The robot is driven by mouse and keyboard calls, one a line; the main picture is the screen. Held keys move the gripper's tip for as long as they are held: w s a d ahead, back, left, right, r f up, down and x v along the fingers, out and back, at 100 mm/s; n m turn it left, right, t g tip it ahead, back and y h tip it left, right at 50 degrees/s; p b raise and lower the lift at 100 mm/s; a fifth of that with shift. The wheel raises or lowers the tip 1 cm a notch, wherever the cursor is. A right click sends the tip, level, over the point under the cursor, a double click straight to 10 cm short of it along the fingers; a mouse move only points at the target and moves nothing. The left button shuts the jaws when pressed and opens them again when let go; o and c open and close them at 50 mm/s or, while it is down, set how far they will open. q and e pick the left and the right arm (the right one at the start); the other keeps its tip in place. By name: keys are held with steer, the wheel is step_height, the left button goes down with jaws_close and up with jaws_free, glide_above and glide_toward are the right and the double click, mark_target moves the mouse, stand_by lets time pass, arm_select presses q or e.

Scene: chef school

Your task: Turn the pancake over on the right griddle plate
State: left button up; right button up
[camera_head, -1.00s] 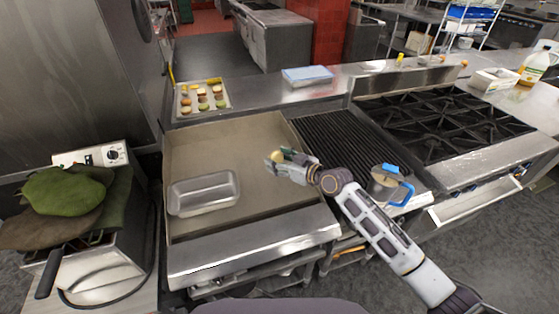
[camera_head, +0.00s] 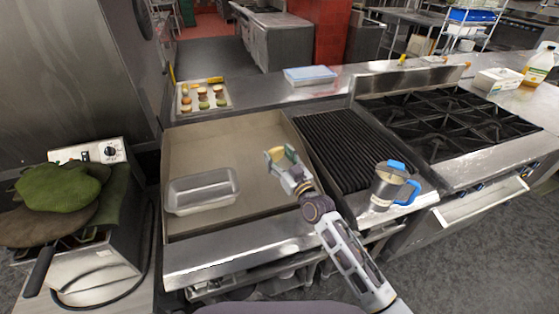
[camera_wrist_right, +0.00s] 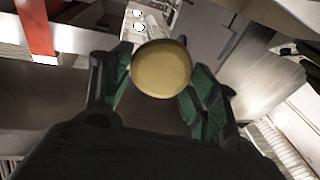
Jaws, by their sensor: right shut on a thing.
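My right gripper (camera_head: 287,157) is over the flat griddle (camera_head: 240,140), near its right edge beside the ribbed grill. It is shut on a small round golden pancake (camera_wrist_right: 161,69), held between its green-lined fingers in the right wrist view. The pancake also shows at the fingertips in the head view (camera_head: 290,154). In the right wrist view its flat face is turned towards the camera. It seems to be held clear of the plate, but I cannot tell the exact height. My left gripper is not in view.
A metal pan (camera_head: 203,191) sits on the griddle's left part. A ribbed grill (camera_head: 345,150) and a pot with a blue handle (camera_head: 388,188) are to the right. A tray of small round items (camera_head: 203,97) lies behind. The griddle's middle is clear.

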steer(key=shift+w+a+f+m+t+h+b, duration=0.15)
steer(key=shift+m+t+h+b, duration=0.3)
steer(key=shift+t+b, duration=0.45)
steer(key=shift+a+f+m+t+h+b, duration=0.15)
steer(key=shift+m+t+h+b, duration=0.3)
steer(key=shift+t+b, duration=0.45)
steer(key=shift+b, duration=0.5)
steer(key=shift+m+t+h, duration=0.3)
steer(key=shift+f+b, duration=0.55)
steer(key=shift+b, duration=0.15)
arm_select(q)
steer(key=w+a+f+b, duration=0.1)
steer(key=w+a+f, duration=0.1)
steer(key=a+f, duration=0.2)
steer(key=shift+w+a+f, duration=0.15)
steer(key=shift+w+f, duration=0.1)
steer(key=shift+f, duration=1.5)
arm_select(e)
steer(key=shift+f, duration=1.1)
